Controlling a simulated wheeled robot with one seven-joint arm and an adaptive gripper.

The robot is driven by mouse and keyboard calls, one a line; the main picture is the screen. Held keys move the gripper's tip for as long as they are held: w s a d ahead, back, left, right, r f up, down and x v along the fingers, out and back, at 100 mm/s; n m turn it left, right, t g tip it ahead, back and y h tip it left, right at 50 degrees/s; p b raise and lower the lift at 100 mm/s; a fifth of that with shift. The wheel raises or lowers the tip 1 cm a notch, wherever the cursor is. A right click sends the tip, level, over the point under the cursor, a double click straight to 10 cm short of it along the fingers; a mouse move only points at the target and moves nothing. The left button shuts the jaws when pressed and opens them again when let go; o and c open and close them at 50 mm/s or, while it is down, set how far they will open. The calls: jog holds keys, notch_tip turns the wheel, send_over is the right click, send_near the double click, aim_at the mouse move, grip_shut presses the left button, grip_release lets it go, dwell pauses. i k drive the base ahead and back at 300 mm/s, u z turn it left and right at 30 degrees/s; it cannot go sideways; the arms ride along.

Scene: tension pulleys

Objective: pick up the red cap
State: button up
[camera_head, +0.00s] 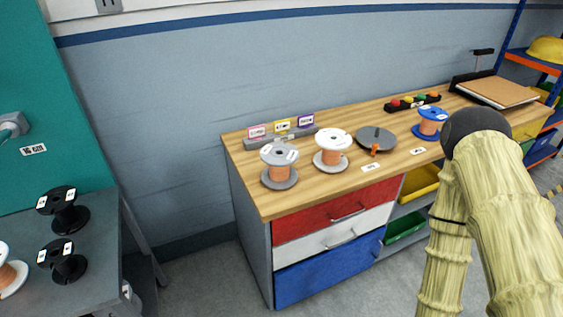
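A black rack (413,103) with small coloured caps stands at the back of the wooden worktop. A red cap (395,103) is at its left end. Beside it are a yellow cap (408,100), a green cap (421,97) and an orange-red cap (434,95). They are small, so their exact shape is hard to tell. My arm fills the right side in front of the worktop; my gripper cannot be made out.
On the worktop (310,200) stand a grey spool (280,178), a white spool (332,160), a grey disc (375,138) and a blue spool (430,128). Brown boards (500,92) lie at right. Dark spools (66,222) stand on a left table.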

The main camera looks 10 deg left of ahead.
aim_at(393, 102)
jog(key=k, duration=1.3)
jog(key=z, duration=0.75)
jog(key=i, duration=0.95)
jog(key=z, duration=0.7)
jog(key=i, duration=1.2)
jog(key=u, duration=1.15)
jog(key=i, duration=0.75)
jog(key=u, duration=0.75)
